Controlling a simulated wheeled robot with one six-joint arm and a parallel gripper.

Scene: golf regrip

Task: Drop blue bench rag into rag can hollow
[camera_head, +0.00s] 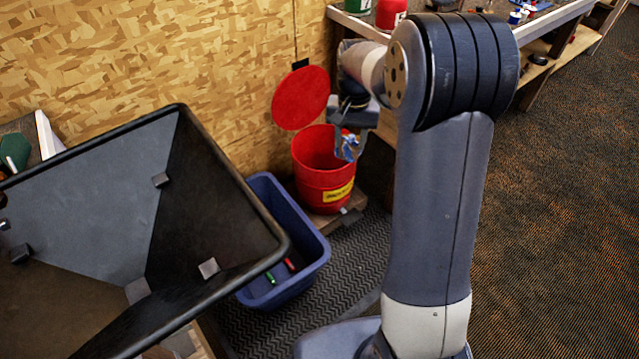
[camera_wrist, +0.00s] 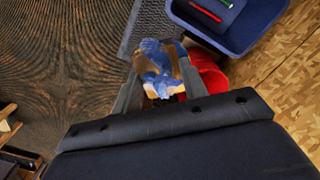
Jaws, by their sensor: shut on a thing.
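The blue bench rag (camera_head: 351,149) is crumpled in the jaws of my gripper (camera_head: 346,142). In the wrist view the rag (camera_wrist: 156,58) shows blue with tan patches between the two grey fingers of my gripper (camera_wrist: 160,82). The rag can (camera_head: 322,187) is red with a yellow label, and its round red lid (camera_head: 300,98) stands raised behind it. In the head view the rag overlaps the right side of the can's open mouth. In the wrist view the can (camera_wrist: 208,74) is beside the right finger, partly hidden. I cannot tell the rag's exact height over the rim.
A blue bin (camera_head: 296,285) with a red and a green item stands left of the can. A large black tray-like container (camera_head: 205,250) fills the lower left. A workbench (camera_head: 545,20) with cans is at the back right. A wood-chip wall (camera_head: 170,60) is behind the can.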

